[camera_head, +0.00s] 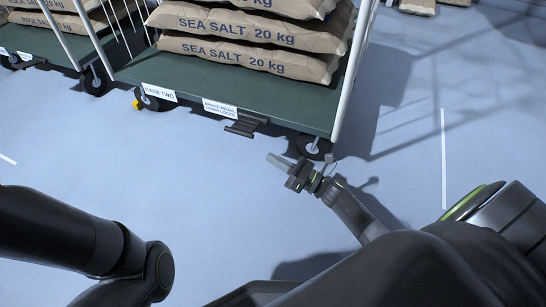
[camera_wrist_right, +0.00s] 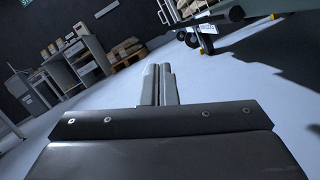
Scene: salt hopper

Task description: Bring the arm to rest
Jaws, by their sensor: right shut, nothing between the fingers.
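My right gripper (camera_head: 282,163) is in the middle of the head view, low in front of the trolley's front edge. Its fingers are shut together with nothing between them. In the right wrist view the two closed fingers (camera_wrist_right: 159,84) point forward over open floor. The gripper is apart from the trolley as far as I can tell. My left arm enters at the lower left of the head view, but its gripper is out of the picture.
The CAGE TWO trolley (camera_head: 285,105) carries stacked sea salt sacks (camera_head: 250,60). A brake pedal (camera_head: 243,126) juts from its front, and a caster (camera_head: 313,146) stands near my right gripper. Blue floor (camera_head: 215,200) is clear in front. A workbench (camera_wrist_right: 75,62) and pallet (camera_wrist_right: 127,55) show farther off.

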